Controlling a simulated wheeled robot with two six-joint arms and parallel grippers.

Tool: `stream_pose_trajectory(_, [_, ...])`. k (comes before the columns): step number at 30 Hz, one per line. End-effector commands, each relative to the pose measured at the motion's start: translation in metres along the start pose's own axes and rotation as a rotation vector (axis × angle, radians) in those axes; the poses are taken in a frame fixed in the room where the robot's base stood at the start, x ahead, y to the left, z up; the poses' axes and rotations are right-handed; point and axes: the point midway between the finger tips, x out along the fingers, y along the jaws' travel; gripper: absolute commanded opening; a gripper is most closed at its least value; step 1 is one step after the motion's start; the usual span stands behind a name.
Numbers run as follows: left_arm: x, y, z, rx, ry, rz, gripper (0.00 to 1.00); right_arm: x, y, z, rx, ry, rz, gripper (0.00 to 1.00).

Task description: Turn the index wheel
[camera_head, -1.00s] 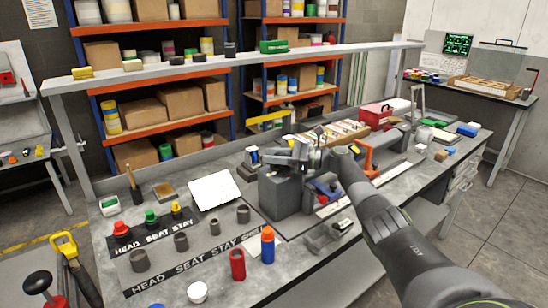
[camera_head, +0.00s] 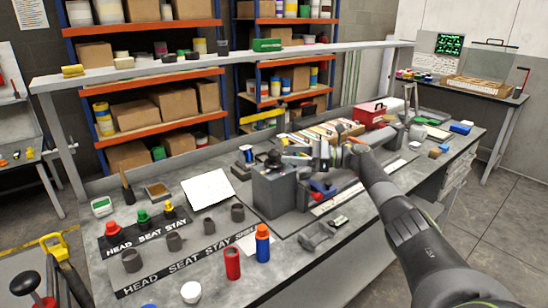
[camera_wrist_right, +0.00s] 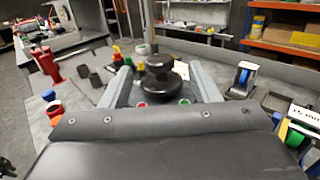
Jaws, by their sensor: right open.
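The index wheel, which I take to be the round black knob (camera_wrist_right: 158,76), sits between the spread fingers of my right gripper (camera_wrist_right: 160,82) in the wrist view. The fingers stand apart on either side of it; I cannot tell whether either touches. In the head view, my right gripper (camera_head: 288,158) is at the top of a grey block (camera_head: 274,194) on the bench, reaching in from the right. The wheel is small and partly hidden there. My left gripper is out of view.
On the bench (camera_head: 215,268), a red bottle (camera_head: 232,263) and a blue bottle with an orange cap (camera_head: 262,244) stand left of my right arm. A red box (camera_head: 369,113) is at the back right. A raised shelf (camera_head: 215,66) runs behind the bench.

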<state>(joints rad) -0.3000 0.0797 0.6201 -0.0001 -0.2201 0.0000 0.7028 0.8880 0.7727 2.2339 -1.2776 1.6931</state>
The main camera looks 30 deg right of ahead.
Motion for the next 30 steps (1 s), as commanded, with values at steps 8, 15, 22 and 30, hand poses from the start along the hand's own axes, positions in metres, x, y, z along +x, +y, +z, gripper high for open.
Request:
stream_pose_trajectory(8, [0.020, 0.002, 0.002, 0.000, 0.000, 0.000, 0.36, -0.067, -0.001, -0.002, -0.001, 0.002, -0.002, 0.56])
stream_pose_trajectory(15, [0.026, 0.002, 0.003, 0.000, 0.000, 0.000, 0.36, -0.096, 0.000, -0.001, 0.000, -0.001, 0.000, 0.56])
stream_pose_trajectory(22, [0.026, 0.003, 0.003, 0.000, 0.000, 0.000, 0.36, -0.101, 0.000, 0.001, -0.001, -0.001, 0.001, 0.56])
stream_pose_trajectory(30, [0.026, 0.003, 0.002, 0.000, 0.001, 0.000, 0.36, -0.100, 0.001, -0.001, -0.002, 0.002, 0.003, 0.56])
